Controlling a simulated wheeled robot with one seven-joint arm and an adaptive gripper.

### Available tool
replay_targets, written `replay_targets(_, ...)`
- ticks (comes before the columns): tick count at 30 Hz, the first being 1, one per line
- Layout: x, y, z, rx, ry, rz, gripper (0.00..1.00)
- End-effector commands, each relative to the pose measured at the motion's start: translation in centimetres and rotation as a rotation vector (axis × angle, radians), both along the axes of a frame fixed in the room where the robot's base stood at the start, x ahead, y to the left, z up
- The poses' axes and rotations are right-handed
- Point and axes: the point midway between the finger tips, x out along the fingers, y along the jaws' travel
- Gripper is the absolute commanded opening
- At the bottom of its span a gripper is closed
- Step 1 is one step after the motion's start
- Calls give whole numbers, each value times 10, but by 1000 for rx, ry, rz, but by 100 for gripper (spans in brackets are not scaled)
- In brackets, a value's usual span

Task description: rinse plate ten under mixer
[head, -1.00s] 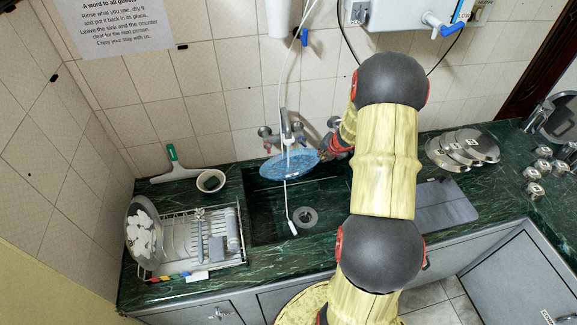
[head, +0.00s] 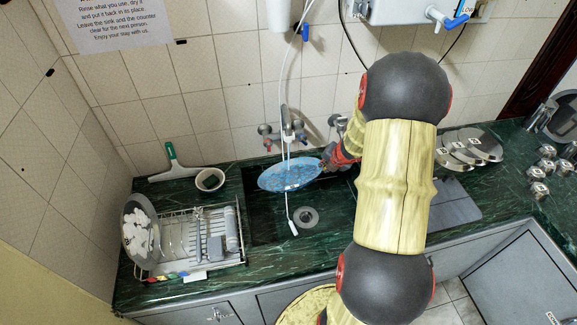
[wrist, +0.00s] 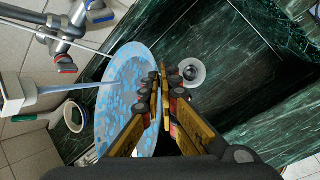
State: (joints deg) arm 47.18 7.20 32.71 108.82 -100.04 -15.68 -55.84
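A blue speckled plate (head: 288,175) is held tilted over the sink (head: 330,215), just below and in front of the wall mixer (head: 284,131). My gripper (head: 330,162) is at the plate's right edge. In the wrist view the gripper (wrist: 158,88) is shut on the rim of the plate (wrist: 122,98), and the mixer (wrist: 62,38) with its red and blue handle caps shows at the upper left. The spout reaches over the plate. I cannot tell whether water is running from it. No number shows on the plate.
A dish rack (head: 190,245) with plates stands left of the sink. A white hose (head: 287,90) hangs into the sink. Metal discs (head: 468,148) and small metal pieces (head: 546,165) sit on the right counter.

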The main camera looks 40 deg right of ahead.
Motion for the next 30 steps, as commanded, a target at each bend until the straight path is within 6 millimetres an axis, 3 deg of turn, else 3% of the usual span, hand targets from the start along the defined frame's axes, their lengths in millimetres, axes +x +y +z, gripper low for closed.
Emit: replay_targets(30, -54, 46, 0, 0, 0, 0, 0)
